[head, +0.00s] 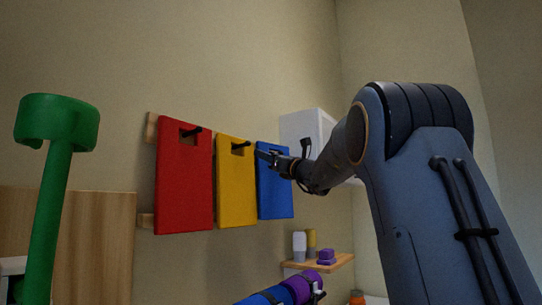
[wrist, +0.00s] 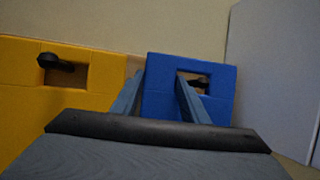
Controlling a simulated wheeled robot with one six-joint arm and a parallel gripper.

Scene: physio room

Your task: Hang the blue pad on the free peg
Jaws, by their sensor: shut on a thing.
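The blue pad (head: 275,195) is upright against the wall at the right end of the row, to the right of the yellow pad (head: 237,190). My gripper (head: 265,155) is shut on its upper part. In the wrist view, my gripper's two fingers (wrist: 157,95) stand either side of the strip left of the blue pad's hole, the right finger reaching into the hole. A dark peg (wrist: 203,82) shows inside that hole, partly behind the finger. In the head view the gripper hides the hole. Whether the pad's weight rests on the peg, I cannot tell.
The red pad (head: 184,185) and the yellow pad hang on dark pegs at the left. A white cabinet (head: 305,128) is behind my gripper. A wooden shelf (head: 330,264) with bottles and a purple item, and rolled mats (head: 275,293), are below. A green post (head: 55,170) stands left.

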